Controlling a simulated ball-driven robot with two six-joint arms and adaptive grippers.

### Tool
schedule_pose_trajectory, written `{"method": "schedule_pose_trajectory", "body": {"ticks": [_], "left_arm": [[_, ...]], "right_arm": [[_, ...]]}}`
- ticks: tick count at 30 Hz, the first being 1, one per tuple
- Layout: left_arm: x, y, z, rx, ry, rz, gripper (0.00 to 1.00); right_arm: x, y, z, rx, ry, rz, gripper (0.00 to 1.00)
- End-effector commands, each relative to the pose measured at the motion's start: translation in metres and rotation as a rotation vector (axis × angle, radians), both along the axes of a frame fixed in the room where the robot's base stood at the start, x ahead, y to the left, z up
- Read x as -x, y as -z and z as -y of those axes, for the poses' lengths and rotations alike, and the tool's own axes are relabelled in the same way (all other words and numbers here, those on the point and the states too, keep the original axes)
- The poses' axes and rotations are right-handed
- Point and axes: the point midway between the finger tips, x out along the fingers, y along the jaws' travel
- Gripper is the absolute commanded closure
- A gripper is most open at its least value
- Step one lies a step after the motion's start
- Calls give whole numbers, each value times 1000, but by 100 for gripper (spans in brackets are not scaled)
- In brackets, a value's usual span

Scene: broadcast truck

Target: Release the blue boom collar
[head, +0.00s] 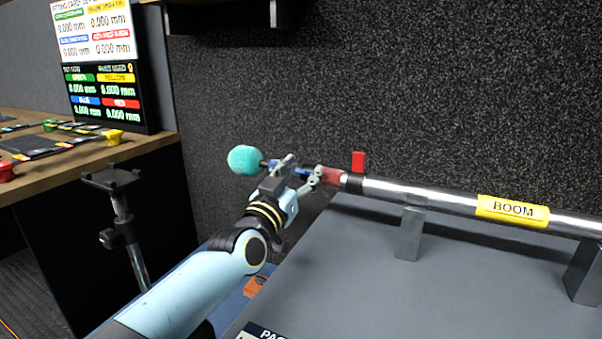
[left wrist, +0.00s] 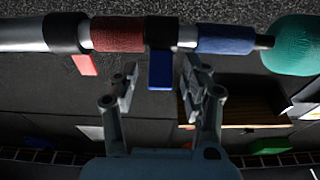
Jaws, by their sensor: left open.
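The boom pole (head: 395,190) lies level and ends in a teal foam ball (head: 244,159). The blue boom collar (left wrist: 158,32) is a dark ring with a blue lever (left wrist: 160,70), between a red grip band (left wrist: 117,34) and a blue one (left wrist: 226,40). My left gripper (head: 302,168) is at the ball end of the pole and hides much of that stretch in the head view. In the left wrist view my left gripper (left wrist: 161,82) is open, its fingers on either side of the blue lever, with visible gaps. My right gripper is not in view.
A second dark collar (left wrist: 68,33) with a red lever (head: 358,161) sits farther along the pole. Metal posts (head: 409,233) carry the pole above a grey top (head: 340,285). A desk (head: 150,145) with a screen (head: 110,100) and an empty stand (head: 112,178) are at left.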

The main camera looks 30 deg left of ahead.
Motion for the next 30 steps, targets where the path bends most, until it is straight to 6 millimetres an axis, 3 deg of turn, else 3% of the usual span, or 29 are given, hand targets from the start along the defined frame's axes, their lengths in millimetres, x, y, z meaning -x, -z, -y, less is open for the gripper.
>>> {"method": "schedule_pose_trajectory", "body": {"ticks": [5, 8, 21, 30], "left_arm": [[4, 1, 0, 0, 0, 0, 54], [16, 4, 1, 0, 0, -1, 54], [104, 21, 6, -1, 0, -3, 54], [118, 23, 7, 0, 0, 0, 54]], "right_arm": [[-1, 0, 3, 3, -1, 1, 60], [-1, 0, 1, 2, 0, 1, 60], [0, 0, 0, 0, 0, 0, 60], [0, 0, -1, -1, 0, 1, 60]]}}
